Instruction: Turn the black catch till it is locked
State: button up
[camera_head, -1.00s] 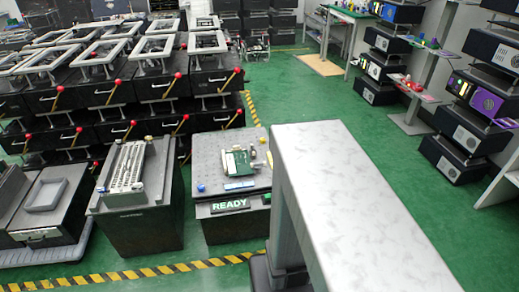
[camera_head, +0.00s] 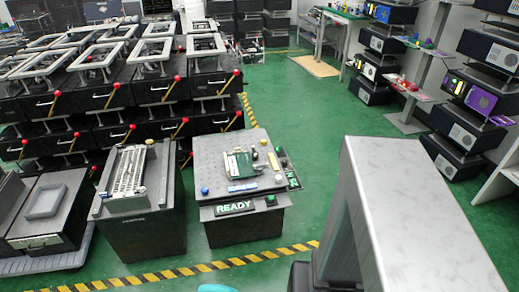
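I cannot make out a black catch in this view. A grey-topped station (camera_head: 215,170) with a lit READY sign (camera_head: 234,207) stands near the middle. On its top lie a green board with a pale part (camera_head: 238,163), a blue bar (camera_head: 243,187), a blue knob (camera_head: 205,191) and small yellow pieces. To its left is a dark cabinet (camera_head: 150,225) with a slatted metal rack (camera_head: 130,168) on top. My gripper is not in view.
A large pale marbled block (camera_head: 415,210) fills the lower right, close to the camera. Black units with red-knobbed yellow levers (camera_head: 170,88) are stacked at the left. Open green floor (camera_head: 305,130) lies behind the station. Yellow-black tape (camera_head: 200,267) crosses the floor in front. A small teal shape shows at the bottom edge.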

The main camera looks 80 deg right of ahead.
aim_at(255, 154)
jog(key=i, duration=0.6)
jog(key=u, duration=0.6)
jog(key=k, duration=0.15)
jog(key=z, duration=2.25)
jog(key=i, duration=0.6)
jog(key=z, duration=0.1)
